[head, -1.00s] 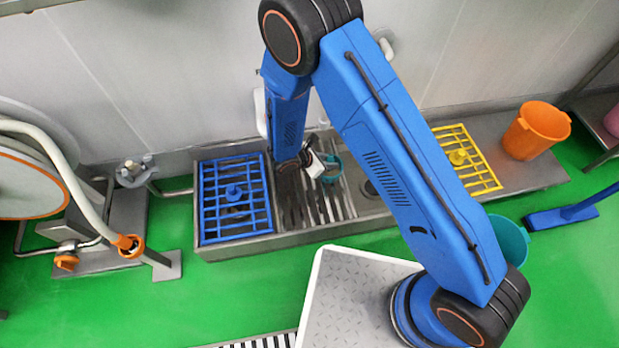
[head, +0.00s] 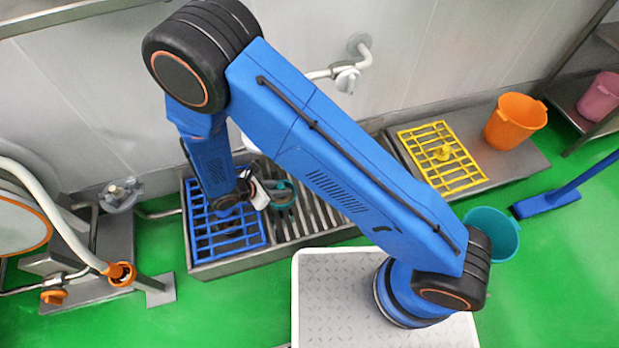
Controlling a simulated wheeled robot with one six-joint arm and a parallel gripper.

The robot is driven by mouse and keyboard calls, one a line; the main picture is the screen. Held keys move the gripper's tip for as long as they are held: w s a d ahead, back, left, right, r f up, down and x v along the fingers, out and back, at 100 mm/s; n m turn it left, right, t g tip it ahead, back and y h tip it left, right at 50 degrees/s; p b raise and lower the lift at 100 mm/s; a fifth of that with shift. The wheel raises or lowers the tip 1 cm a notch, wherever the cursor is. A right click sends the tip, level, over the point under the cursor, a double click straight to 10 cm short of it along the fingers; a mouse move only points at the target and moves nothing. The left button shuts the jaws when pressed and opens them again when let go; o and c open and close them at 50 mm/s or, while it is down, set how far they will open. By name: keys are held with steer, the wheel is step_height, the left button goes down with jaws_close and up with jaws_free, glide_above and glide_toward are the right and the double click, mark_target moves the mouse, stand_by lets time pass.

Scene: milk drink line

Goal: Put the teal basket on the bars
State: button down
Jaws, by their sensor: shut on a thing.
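The teal basket (head: 284,199) is small and partly hidden by my gripper (head: 264,193). My gripper is shut on the basket at its left side. The basket is over the left part of the grey metal bars (head: 318,219) in the steel trough, just right of the blue grid. From this angle I cannot tell whether it touches the bars or hangs above them. My blue arm hides part of the bars and the trough behind.
A blue grid (head: 212,238) lies at the trough's left end, a yellow grid (head: 442,158) at the right beside an orange bucket (head: 515,122). A wall pipe (head: 345,72) is behind my arm. A teal bucket (head: 492,235) stands on the green floor.

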steer(key=shift+w+d+f, duration=0.6)
steer(key=shift+w+d, duration=0.65)
steer(key=shift+d, duration=0.6)
steer(key=shift+w+d+f, duration=0.55)
steer(key=shift+w+d, duration=0.65)
steer(key=shift+d, duration=0.6)
steer(key=shift+w+d+f, duration=0.6)
steer(key=shift+w+d, duration=0.65)
steer(key=shift+d, duration=0.6)
steer(key=shift+f, duration=0.1)
steer(key=c, duration=1.5)
jaws_free()
steer(key=v, duration=1.2)
